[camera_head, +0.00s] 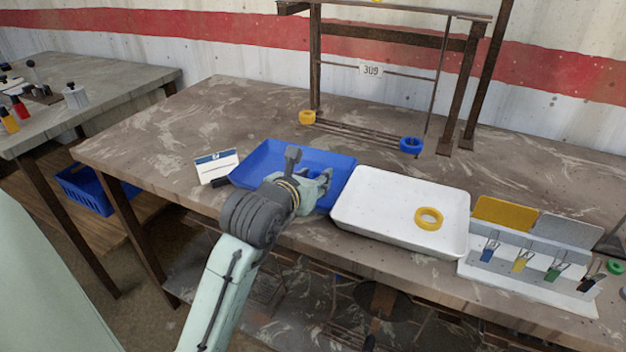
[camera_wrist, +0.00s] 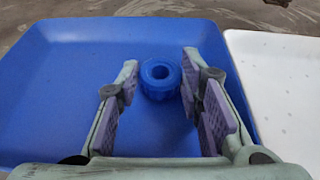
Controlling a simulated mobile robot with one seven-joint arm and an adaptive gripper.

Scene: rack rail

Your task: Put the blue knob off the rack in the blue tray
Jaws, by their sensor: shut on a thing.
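My gripper (camera_head: 318,180) is over the blue tray (camera_head: 262,160), its fingers pointing away from my arm. The dark rack (camera_head: 316,60) stands at the back of the bench. Another blue ring-shaped knob (camera_head: 411,145) is at the rack's lower right, and a yellow one (camera_head: 307,117) at its lower left.
A white tray (camera_head: 360,222) with a yellow ring (camera_head: 428,218) stands right beside the blue tray. A small white and blue card (camera_head: 216,167) is left of it. A holder with coloured tags (camera_head: 530,270) is at the right. The bench is clear at the back left.

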